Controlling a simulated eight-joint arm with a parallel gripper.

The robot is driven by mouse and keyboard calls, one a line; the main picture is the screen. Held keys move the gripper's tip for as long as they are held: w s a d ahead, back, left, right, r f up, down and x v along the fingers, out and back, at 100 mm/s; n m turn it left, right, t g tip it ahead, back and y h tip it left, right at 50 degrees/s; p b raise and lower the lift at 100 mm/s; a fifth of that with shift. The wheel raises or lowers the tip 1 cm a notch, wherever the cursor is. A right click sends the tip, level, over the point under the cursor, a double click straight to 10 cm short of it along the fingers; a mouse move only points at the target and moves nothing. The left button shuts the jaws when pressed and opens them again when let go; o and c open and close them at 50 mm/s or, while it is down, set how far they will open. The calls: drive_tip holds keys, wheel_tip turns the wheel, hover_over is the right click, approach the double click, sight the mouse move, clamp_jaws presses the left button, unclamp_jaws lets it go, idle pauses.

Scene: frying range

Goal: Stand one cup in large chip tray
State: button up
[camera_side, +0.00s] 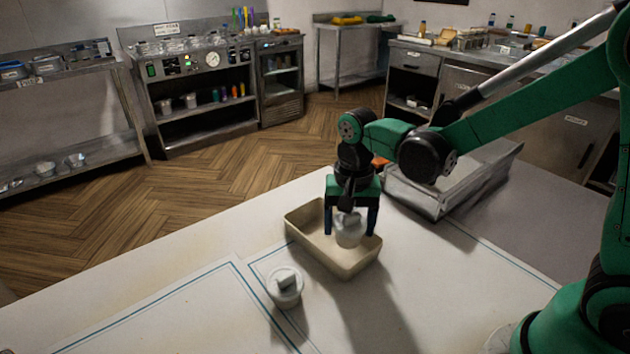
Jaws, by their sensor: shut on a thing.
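My gripper (350,222) points down over a beige rectangular tray (307,250), which is the only open tray of this kind on the table. It is shut on a pale cup (349,237), with one dark finger on each side. The cup is upright and appears to be inside the tray's outline; I cannot tell whether its base touches the tray floor. A second pale cup (285,291) with a raised piece on top stands on the table, in front of and left of the tray, apart from it.
A grey metal container (432,196) sits behind and right of the tray, under my arm. Blue-lined rectangles (171,309) mark the white table (150,262). The table's left part is clear. Equipment shelves (205,108) stand far back across the floor.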

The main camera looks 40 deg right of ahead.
sight(348, 240)
drive_tip(key=shift+f, duration=1.8)
drive_tip(key=shift+f, duration=0.1)
drive_tip(key=o, duration=1)
wheel_tip(348, 240, up, 12)
drive_tip(key=shift+r, duration=0.1)
drive_tip(key=shift+s+d+r, duration=0.1)
drive_tip(key=shift+s, duration=0.1)
drive_tip(key=shift+s+d+f+n+t, duration=0.1)
drive_tip(key=shift+s+d+n+t, duration=0.25)
drive_tip(key=shift+s+n+t, duration=0.75)
drive_tip(key=shift+s+d+f+n+t, duration=0.1)
drive_tip(key=shift+s+d+n+t, duration=0.4)
drive_tip(key=shift+n+t, duration=1)
drive_tip(key=shift+s+d+n+t, duration=0.25)
drive_tip(key=shift+s+n+t, duration=0.7)
drive_tip(key=shift+n, duration=0.65)
